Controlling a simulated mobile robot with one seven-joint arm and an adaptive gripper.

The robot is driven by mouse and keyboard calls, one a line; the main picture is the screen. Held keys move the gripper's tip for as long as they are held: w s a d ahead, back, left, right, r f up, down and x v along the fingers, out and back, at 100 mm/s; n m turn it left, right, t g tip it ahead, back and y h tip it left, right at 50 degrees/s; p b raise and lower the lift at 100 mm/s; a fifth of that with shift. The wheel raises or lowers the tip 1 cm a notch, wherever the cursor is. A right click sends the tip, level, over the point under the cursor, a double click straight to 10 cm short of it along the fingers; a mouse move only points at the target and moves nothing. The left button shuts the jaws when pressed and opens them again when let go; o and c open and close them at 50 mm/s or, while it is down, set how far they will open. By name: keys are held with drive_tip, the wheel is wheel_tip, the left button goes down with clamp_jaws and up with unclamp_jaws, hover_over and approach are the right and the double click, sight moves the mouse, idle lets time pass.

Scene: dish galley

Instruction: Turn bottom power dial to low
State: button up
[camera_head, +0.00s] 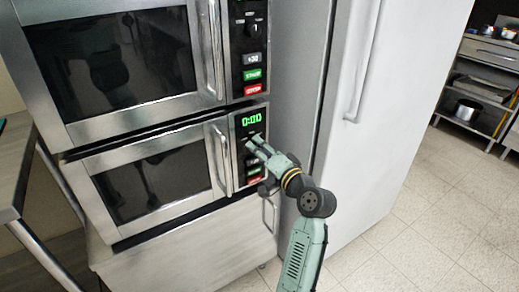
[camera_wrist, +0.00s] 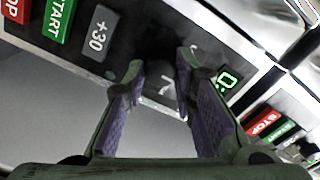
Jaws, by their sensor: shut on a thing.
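The lower microwave (camera_head: 160,178) has a control panel at its right side with a green display (camera_head: 251,119) reading 0:00. My gripper (camera_head: 255,146) reaches that panel from the right, just below the display, and covers most of the bottom power dial in the head view. In the wrist view the dark dial (camera_wrist: 159,76) sits between the tips of my gripper (camera_wrist: 162,72). The two purple-padded fingers are shut on it from both sides. The dial's pointer and the marks around it are too dark and hidden to read.
The +30 button (camera_wrist: 97,33), green START button (camera_wrist: 58,17) and red button (camera_wrist: 15,10) lie beside my fingers. The upper microwave (camera_head: 110,70) has its own dial (camera_head: 253,30). A tall white fridge door (camera_head: 400,100) stands to the right, with open floor beyond.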

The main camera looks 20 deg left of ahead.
clamp_jaws()
drive_tip(key=shift+f+n+b, duration=0.1)
drive_tip(key=shift+n+b, duration=0.2)
drive_tip(key=shift+b, duration=0.05)
drive_tip(key=shift+n+b, duration=5.25)
drive_tip(key=shift+n, duration=0.45)
